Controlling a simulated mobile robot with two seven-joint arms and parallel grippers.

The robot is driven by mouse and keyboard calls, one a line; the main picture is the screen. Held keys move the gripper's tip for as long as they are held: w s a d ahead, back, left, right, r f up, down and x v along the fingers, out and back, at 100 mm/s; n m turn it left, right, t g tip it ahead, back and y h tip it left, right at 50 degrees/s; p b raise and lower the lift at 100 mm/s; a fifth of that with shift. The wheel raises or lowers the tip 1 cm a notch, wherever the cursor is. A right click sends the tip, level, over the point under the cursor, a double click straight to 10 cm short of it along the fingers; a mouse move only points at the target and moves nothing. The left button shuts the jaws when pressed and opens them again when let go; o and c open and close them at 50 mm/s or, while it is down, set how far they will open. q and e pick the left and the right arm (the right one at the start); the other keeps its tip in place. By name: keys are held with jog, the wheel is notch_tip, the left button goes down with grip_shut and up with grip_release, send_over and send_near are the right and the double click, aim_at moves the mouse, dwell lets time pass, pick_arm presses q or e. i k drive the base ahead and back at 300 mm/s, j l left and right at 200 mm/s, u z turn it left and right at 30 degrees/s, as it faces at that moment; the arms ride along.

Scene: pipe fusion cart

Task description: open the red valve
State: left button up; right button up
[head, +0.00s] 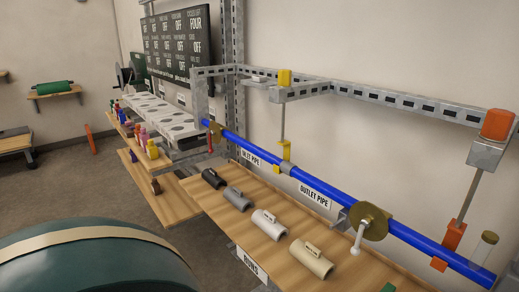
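A small red handle (211,144) hangs at the far left end of the blue pipe (322,194), beside a brass-coloured fitting (215,130). It looks like the red valve, but it is small and far off, so I cannot tell whether it is open or shut. The pipe runs along the wall from there to the lower right, with labels reading inlet pipe and outlet pipe (314,195). Neither of my grippers is in view.
A wooden shelf (285,204) below the pipe holds several short pipe pieces (268,225). A brass disc (371,222) with a white handle (358,238) sits on the pipe nearer me. A large dark green rounded shape (80,265) fills the lower left. Floor (75,185) is clear beyond it.

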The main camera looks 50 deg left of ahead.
aim_at(211, 150)
jog(key=u, duration=1.95)
